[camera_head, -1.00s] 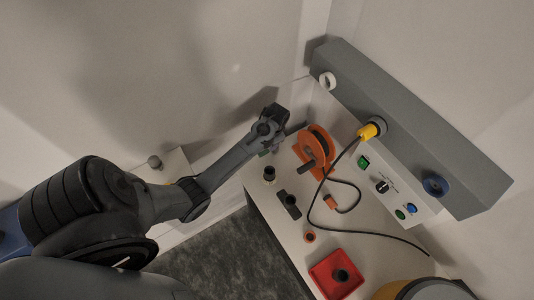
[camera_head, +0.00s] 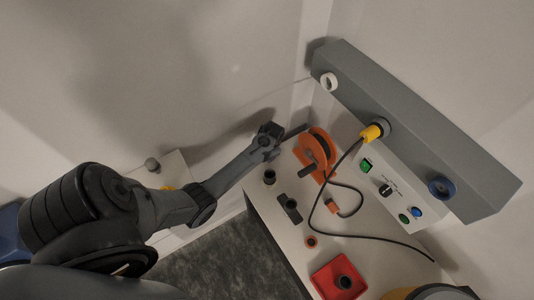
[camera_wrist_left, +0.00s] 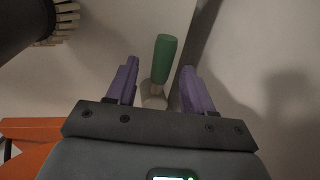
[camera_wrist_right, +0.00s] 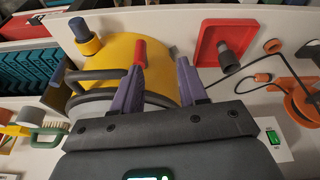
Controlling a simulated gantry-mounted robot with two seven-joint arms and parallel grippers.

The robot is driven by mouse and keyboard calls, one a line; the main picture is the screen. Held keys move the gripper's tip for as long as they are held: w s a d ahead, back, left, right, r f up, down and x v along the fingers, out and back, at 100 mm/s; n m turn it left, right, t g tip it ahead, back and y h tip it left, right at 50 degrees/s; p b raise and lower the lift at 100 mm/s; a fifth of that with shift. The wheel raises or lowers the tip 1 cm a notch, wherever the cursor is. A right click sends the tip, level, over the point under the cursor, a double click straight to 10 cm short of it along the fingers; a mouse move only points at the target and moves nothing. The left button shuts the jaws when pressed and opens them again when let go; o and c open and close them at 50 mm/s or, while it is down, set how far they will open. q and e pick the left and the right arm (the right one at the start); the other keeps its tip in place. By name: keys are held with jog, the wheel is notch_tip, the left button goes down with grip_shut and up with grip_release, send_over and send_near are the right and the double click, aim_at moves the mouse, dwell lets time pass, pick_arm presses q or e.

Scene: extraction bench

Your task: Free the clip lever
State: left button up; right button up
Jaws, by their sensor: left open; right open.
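In the right wrist view a red lever (camera_wrist_right: 140,54) stands on a yellow drum-shaped body (camera_wrist_right: 110,50) with a grey rim. My right gripper (camera_wrist_right: 162,68) is open over the drum. The lever's lower end is beside or behind the left finger; contact cannot be told. In the left wrist view a green upright handle (camera_wrist_left: 164,58) shows between and beyond the open fingers of my left gripper (camera_wrist_left: 158,68), not gripped. In the head view my left gripper (camera_head: 270,132) is at the bench's far left corner. The drum's top (camera_head: 440,292) shows at the bottom edge, and my right gripper is out of that view.
An orange reel (camera_head: 318,155) stands close to the right of my left gripper. A black cable (camera_head: 365,236) runs from a yellow plug (camera_head: 371,132) over the bench. A red tray (camera_head: 322,283) lies beside the drum. A grey overhead box (camera_head: 440,140) borders the back.

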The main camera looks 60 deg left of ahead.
pick_arm(q)
grip_shut()
pick_arm(e)
jog(key=shift+r, duration=0.1)
dwell(0.3)
